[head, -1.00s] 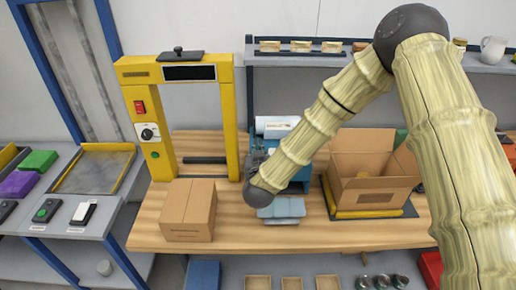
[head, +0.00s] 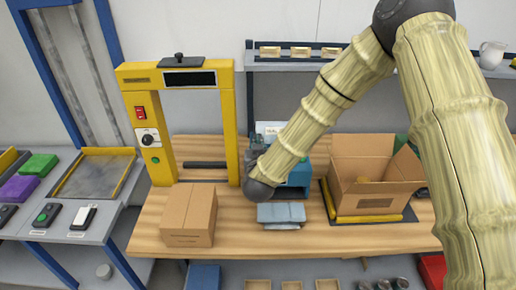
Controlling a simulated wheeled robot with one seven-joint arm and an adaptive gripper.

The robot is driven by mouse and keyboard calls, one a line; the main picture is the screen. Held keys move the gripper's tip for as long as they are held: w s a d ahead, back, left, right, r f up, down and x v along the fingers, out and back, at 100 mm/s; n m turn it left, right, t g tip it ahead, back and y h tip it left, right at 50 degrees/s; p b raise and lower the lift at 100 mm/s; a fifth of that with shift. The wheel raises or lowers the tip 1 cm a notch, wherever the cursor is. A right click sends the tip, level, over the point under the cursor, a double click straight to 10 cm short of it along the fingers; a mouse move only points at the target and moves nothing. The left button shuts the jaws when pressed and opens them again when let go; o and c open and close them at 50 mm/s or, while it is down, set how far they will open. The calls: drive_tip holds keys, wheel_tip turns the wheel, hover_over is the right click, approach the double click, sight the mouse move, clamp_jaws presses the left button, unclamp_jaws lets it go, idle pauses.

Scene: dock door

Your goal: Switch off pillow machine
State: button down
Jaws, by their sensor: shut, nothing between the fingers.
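The blue machine (head: 298,180), which I take to be the pillow machine, stands on the wooden bench behind my forearm. My arm hides much of it, and I cannot make out its switch. Flat blue-grey pillows (head: 281,214) lie in front of it. My gripper (head: 256,148) is shut and empty at the machine's left side, beside the yellow frame's right post. It is partly hidden by my wrist, and I cannot tell whether it touches the machine.
A yellow frame machine (head: 160,130) with a red switch (head: 140,112) and dial stands left of my gripper. A closed carton (head: 188,215) sits before it. An open carton (head: 365,170) stands right. A shelf (head: 300,62) runs behind.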

drive_tip(key=s+r+b, duration=0.3)
drive_tip(key=s, duration=0.6)
idle(0.4)
